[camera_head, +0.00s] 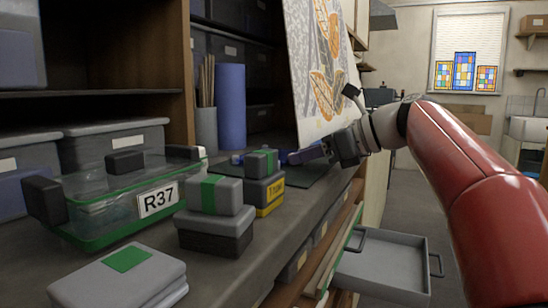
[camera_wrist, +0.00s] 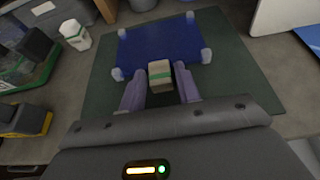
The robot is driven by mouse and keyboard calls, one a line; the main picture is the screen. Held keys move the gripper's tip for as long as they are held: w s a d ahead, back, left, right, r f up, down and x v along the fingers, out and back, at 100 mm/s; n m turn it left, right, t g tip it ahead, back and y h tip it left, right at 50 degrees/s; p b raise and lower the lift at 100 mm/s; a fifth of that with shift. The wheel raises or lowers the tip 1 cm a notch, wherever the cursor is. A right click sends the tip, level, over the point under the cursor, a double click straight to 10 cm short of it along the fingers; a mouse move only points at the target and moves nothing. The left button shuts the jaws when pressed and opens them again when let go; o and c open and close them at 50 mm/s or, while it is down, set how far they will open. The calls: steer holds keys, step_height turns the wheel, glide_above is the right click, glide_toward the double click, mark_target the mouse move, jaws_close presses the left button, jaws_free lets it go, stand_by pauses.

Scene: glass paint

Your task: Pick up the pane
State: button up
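A blue pane (camera_wrist: 160,40) with pale knobs at its corners lies over a dark green mat (camera_wrist: 100,95) in the wrist view. A small beige block with a green band (camera_wrist: 160,75) stands at the pane's near edge. My gripper (camera_wrist: 160,72) is open, with one finger on each side of this block and narrow gaps beside it. Whether the block is fixed to the pane is unclear. In the head view, my gripper (camera_head: 312,154) is low over the mat (camera_head: 310,174), and the pane is mostly hidden behind boxes.
A leaf-patterned panel (camera_head: 322,70) leans beside my gripper. Grey boxes with green bands (camera_head: 214,195) and a clear R37 container (camera_head: 100,205) stand on the bench at left. An open grey drawer (camera_head: 385,262) juts out below. A small white block (camera_wrist: 75,34) stands left of the pane.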

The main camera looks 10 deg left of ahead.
jaws_close()
